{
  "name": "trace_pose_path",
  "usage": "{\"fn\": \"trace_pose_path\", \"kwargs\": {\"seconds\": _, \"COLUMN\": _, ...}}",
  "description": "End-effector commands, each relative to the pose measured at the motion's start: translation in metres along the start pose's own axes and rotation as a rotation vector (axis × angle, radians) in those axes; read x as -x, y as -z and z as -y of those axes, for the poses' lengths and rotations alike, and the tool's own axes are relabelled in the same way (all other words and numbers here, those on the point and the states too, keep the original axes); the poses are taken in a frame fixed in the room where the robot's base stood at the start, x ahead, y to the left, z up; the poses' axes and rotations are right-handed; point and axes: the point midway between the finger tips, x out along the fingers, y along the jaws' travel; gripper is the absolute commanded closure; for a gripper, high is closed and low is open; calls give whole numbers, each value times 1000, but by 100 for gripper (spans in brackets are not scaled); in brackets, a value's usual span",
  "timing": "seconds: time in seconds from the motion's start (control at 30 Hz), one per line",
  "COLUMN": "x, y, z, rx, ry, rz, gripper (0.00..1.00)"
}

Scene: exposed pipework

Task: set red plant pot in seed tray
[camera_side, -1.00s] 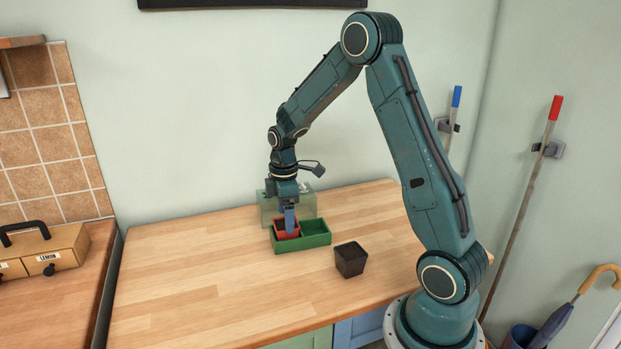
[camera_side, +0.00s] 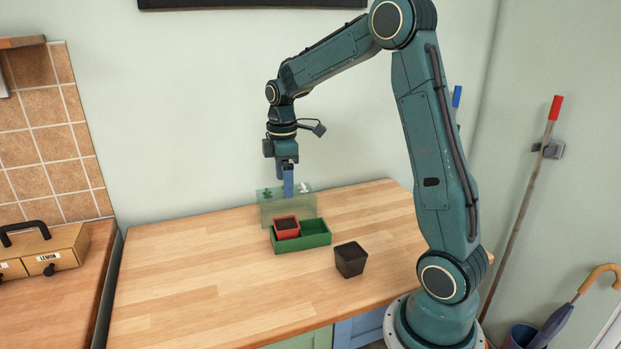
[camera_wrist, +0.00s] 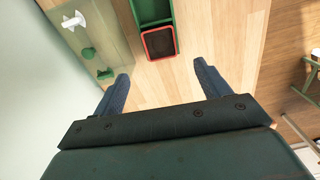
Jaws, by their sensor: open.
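The red plant pot (camera_side: 286,228) with dark contents sits upright in the left compartment of the green seed tray (camera_side: 303,245). In the wrist view the red pot (camera_wrist: 159,43) shows at the near end of the tray (camera_wrist: 152,14). The tray's other compartment is empty. My gripper (camera_side: 287,190) is open and empty, above the pot and clear of it. In the wrist view its two blue fingers (camera_wrist: 162,80) are spread wide with nothing between them.
A black pot (camera_side: 351,260) stands on the worktop to the right of the tray. A translucent green box (camera_side: 270,210) stands behind the tray. The worktop's left and front (camera_side: 190,280) are clear. A drawer box (camera_side: 45,252) is at far left.

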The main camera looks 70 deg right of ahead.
Motion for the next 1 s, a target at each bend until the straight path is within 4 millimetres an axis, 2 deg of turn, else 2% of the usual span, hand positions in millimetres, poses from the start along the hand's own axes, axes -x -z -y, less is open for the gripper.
{"fn": "trace_pose_path", "kwargs": {"seconds": 0.37, "x": 0, "y": 0, "z": 0, "rx": 0, "ry": -1, "rz": -1, "gripper": 24}}
{"fn": "trace_pose_path", "kwargs": {"seconds": 0.57, "x": 9, "y": 2, "z": 9, "rx": -21, "ry": -17, "rz": -9, "gripper": 24}}
{"fn": "trace_pose_path", "kwargs": {"seconds": 0.77, "x": 33, "y": 8, "z": 39, "rx": -87, "ry": -61, "rz": -38, "gripper": 24}}
{"fn": "trace_pose_path", "kwargs": {"seconds": 1.0, "x": 66, "y": 9, "z": 93, "rx": -213, "ry": -125, "rz": -105, "gripper": 24}}
